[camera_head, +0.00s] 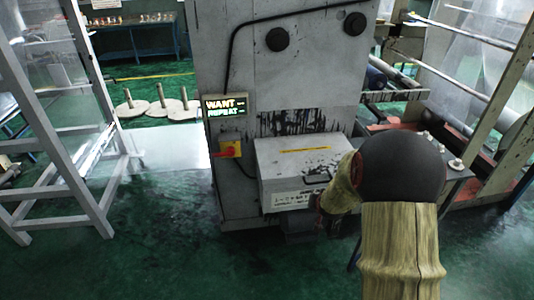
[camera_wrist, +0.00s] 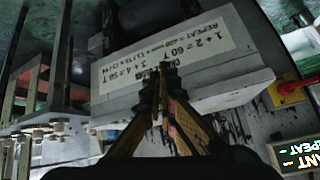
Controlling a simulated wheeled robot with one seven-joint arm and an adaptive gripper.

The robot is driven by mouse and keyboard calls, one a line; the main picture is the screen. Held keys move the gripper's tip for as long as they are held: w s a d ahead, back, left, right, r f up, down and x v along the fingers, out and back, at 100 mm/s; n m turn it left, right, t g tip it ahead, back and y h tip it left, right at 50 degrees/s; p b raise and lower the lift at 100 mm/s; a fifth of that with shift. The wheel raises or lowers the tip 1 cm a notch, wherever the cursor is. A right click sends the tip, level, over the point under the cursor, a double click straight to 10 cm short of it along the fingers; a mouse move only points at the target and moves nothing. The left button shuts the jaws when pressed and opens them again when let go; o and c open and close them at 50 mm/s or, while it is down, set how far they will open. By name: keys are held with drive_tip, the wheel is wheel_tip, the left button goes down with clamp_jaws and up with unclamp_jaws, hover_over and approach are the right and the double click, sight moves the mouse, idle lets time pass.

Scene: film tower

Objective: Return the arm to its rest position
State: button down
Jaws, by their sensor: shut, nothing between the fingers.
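My arm reaches in from the lower right of the head view, with a wood-textured sleeve and a dark round joint. My gripper (camera_head: 325,222) hangs in front of the grey box (camera_head: 300,165) on the machine, partly hidden by my arm. In the wrist view my gripper (camera_wrist: 165,70) is shut, with its fingertips together and nothing between them. Behind the fingertips is the same grey box (camera_wrist: 245,82) with its printed label (camera_wrist: 200,40). I cannot tell whether the fingertips touch the box.
A lit display (camera_head: 225,107) and a red-and-yellow switch (camera_head: 229,150) are on the machine column (camera_head: 290,70). A metal frame (camera_head: 75,130) stands left. A roller rack (camera_head: 470,100) stands right of the box. Green floor (camera_head: 140,240) is open at lower left.

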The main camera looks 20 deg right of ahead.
drive_tip(key=s+a+f+n+g+y, duration=0.15)
drive_tip(key=s+a+g, duration=0.4)
drive_tip(key=s, duration=0.65)
drive_tip(key=s+a+r+n+t+y, duration=0.1)
drive_tip(key=s+a+r+n, duration=0.2)
drive_tip(key=s+a+r, duration=0.4)
drive_tip(key=s+a+r+n+t+y, duration=0.1)
drive_tip(key=s+a+r, duration=0.6)
drive_tip(key=a+r, duration=0.9)
wheel_tip(320, 180, up, 4)
drive_tip(key=shift+s+a+r+n+t, duration=0.1)
drive_tip(key=shift+s+a+n+t, duration=0.1)
drive_tip(key=shift+n+t, duration=0.75)
drive_tip(key=shift+y, duration=0.25)
